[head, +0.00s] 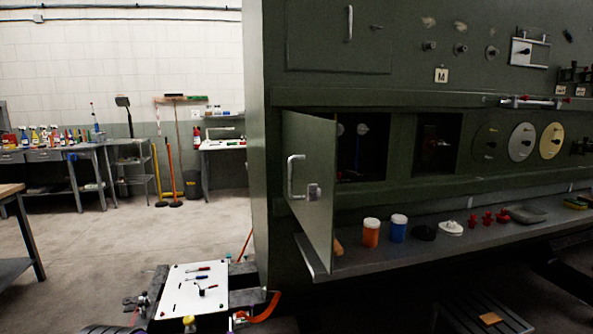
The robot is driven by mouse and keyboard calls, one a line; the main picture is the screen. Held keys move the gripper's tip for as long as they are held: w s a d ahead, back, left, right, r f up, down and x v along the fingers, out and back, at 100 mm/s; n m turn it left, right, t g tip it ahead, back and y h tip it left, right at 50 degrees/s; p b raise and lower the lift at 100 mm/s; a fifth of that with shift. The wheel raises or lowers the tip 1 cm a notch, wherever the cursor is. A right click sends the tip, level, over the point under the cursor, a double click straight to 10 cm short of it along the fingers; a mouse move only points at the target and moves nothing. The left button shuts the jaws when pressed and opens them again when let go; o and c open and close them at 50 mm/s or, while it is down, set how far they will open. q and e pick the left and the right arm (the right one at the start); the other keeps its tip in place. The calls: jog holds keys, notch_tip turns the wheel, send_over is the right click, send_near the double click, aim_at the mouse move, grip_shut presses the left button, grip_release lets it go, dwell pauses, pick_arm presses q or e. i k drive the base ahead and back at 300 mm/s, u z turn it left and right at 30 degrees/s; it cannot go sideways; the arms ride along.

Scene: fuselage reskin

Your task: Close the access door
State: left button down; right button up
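The access door (318,225) is a dark green panel in the lower left of the large green cabinet. It stands open, swung outward over the shelf. A pale bar handle (296,177) and a small latch plate (314,192) are on the face turned toward me. The dark opening (362,150) shows to the right of the door, with pale round parts inside. The door hides the left part of the opening. I cannot make out either gripper in the head view, and nothing is seen touching the door.
The shelf (350,262) below holds an orange jar (371,233), a blue jar (398,228), a dark disc (423,232) and several red parts. An orange-brown item sits by the door's lower edge, partly hidden. A white board (190,305) with tools lies low in front.

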aim_at(309, 142)
jog(key=i, duration=0.85)
jog(key=u, duration=0.05)
